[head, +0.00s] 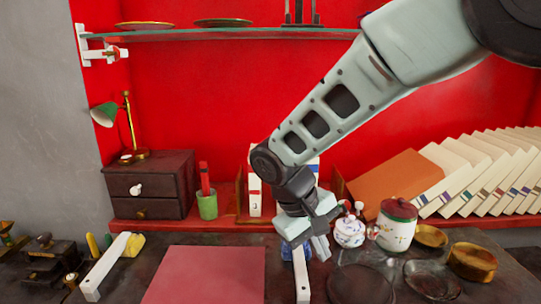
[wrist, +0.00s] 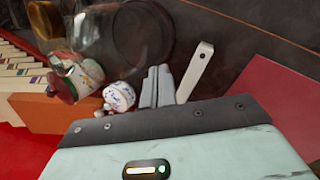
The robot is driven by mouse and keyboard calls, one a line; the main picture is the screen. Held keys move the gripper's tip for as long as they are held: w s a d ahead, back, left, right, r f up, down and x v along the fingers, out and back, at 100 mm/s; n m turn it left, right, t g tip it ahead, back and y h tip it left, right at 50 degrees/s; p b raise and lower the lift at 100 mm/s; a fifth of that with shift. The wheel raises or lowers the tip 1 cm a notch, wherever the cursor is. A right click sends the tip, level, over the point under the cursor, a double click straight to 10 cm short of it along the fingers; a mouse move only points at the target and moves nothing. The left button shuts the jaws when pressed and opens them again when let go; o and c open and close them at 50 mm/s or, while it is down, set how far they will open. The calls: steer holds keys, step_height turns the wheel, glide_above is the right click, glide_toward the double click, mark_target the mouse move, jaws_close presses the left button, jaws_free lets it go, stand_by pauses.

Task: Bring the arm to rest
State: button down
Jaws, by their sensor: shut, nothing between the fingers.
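My arm reaches down from the upper right in the head view. My gripper (head: 306,250) is shut and empty above the dark table, just left of a small white-and-blue teapot (head: 349,231). In the wrist view my gripper's fingers (wrist: 156,87) lie together, with a white bar (wrist: 196,70) beside them. The small teapot (wrist: 119,95) shows to the left of the fingers there. A larger white pot with a dark red lid (head: 396,224) stands right of the small teapot. A blue-and-white piece (head: 286,252) is partly hidden behind my gripper.
A pink-red mat (head: 205,275) lies left of my gripper. Leaning books (head: 480,170), a dark drawer box (head: 150,185) and a green cup (head: 207,205) line the back. A glass shelf (head: 220,34) runs above.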

steer(key=s+d+r+n+y, duration=0.1)
steer(key=s+d+y, duration=0.1)
steer(key=s, duration=0.9)
steer(key=s+d+r+n+y+p, duration=0.1)
steer(key=s+d+r+y, duration=0.1)
steer(key=s, duration=0.8)
steer(key=shift+s+d+r+y+p, duration=0.15)
steer(key=shift+s+d+y+p, duration=0.2)
steer(key=shift+y, duration=0.25)
